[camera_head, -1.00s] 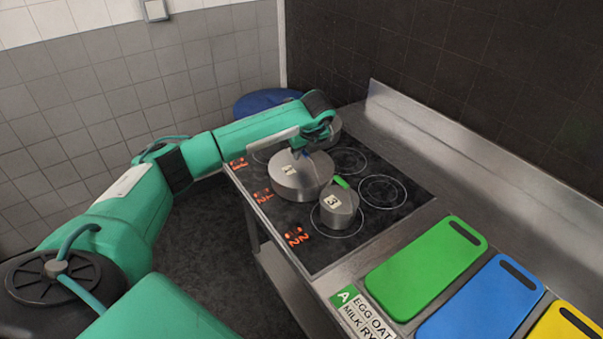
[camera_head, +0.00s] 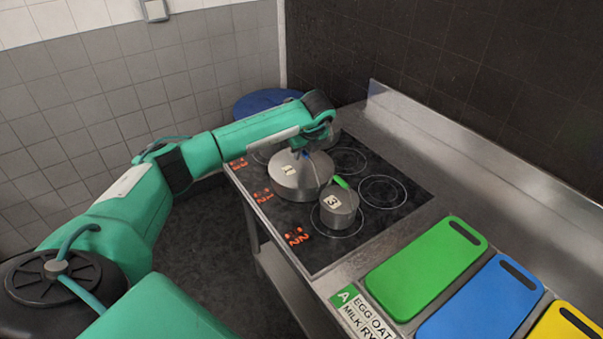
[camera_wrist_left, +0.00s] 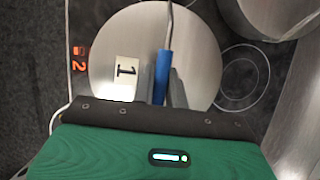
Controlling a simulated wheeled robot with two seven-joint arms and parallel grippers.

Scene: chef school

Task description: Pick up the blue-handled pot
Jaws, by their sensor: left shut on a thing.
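The blue-handled pot (camera_head: 296,181) is a wide steel pot with a label reading 1, standing on the black cooktop. In the left wrist view its round steel top (camera_wrist_left: 205,62) fills the middle, and its blue handle (camera_wrist_left: 163,75) lies between my fingers. My left gripper (camera_head: 305,150) reaches over the pot from the left and is shut on the blue handle. In the left wrist view the left gripper (camera_wrist_left: 161,92) has one finger on each side of the handle. The arm hides part of the pot's far side. My right gripper is not in view.
A smaller pot (camera_head: 338,210) with label 3 and a green handle (camera_head: 342,182) stands close at the front right. Another steel pot (camera_wrist_left: 270,15) is partly seen at the wrist view's top right. Green (camera_head: 428,268) and blue (camera_head: 482,305) boards lie on the counter at right.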

